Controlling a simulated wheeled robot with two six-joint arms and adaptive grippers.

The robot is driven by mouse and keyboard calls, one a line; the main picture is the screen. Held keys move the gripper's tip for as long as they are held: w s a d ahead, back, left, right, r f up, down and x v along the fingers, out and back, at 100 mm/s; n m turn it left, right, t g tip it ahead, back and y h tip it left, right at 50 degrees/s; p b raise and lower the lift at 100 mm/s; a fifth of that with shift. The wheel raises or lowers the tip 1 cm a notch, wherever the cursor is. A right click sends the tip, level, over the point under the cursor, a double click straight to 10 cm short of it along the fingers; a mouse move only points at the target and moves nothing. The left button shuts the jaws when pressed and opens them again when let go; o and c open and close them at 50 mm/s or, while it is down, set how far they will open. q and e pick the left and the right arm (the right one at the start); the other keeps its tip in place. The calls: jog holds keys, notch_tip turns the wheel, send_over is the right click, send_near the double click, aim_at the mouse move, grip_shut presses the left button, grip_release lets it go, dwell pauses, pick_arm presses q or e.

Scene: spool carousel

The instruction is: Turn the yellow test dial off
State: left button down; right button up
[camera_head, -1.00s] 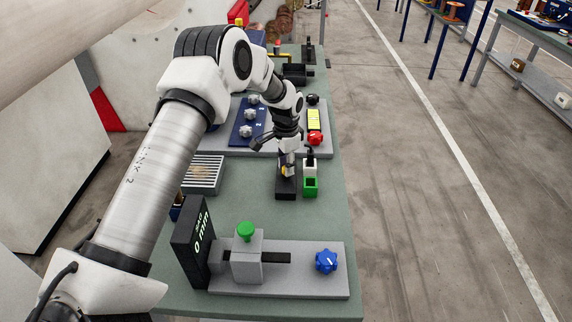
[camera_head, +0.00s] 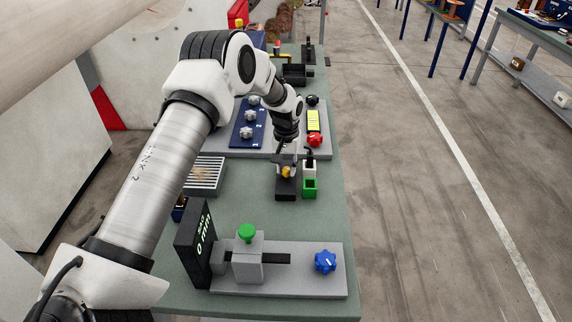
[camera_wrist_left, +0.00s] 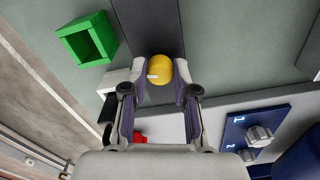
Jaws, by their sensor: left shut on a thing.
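The yellow dial (camera_head: 286,171) sits on a small black block (camera_head: 285,190) near the right edge of the green bench. In the left wrist view the yellow dial (camera_wrist_left: 159,69) shows a short white mark on its left part. My left gripper (camera_wrist_left: 160,76) is shut on the dial, with one finger pad on each side of it. In the head view the left gripper (camera_head: 285,160) comes down onto the dial from above and partly hides it. My right gripper is not in view.
A green open box (camera_head: 310,188) and a white block (camera_head: 309,171) stand just right of the dial block. A red knob (camera_head: 315,140) is behind. A grey fixture with a blue knob (camera_head: 325,262) lies nearer. The bench (camera_head: 325,218) between is clear.

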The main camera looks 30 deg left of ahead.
aim_at(286, 168)
pick_arm(q)
jog(key=shift+s+f+n, duration=0.15)
jog(key=shift+f+n, duration=0.05)
jog(key=shift+n, duration=1.3)
jog(key=c, duration=0.9)
grip_release()
jog(key=shift+w, duration=0.2)
jog(key=shift+p, duration=0.3)
notch_tip(286, 168, up, 12)
jog(key=shift+f, duration=0.1)
